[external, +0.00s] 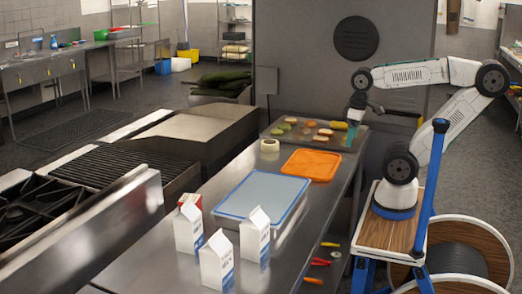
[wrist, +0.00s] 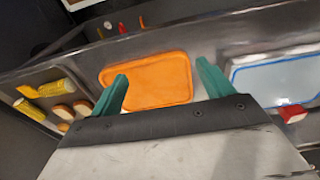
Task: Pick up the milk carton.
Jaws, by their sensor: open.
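Three white milk cartons with blue markings stand upright on the steel counter in the external view: one at the left (external: 187,230), one in front (external: 215,265) and one at the right (external: 254,236). My gripper (external: 351,137) is at the far end of the counter, over the right edge of the food tray, well away from the cartons. In the wrist view its two teal fingers (wrist: 162,70) are spread apart with nothing between them, and the orange tray lies beyond. No milk carton shows in the wrist view.
A blue-rimmed container (external: 262,196) lies just behind the cartons. Past it are an orange tray (external: 311,165), a pale roll (external: 269,146) and a tray with food (external: 281,139). A red carton (external: 190,200) stands behind the left milk carton. A grill (external: 105,168) flanks the counter.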

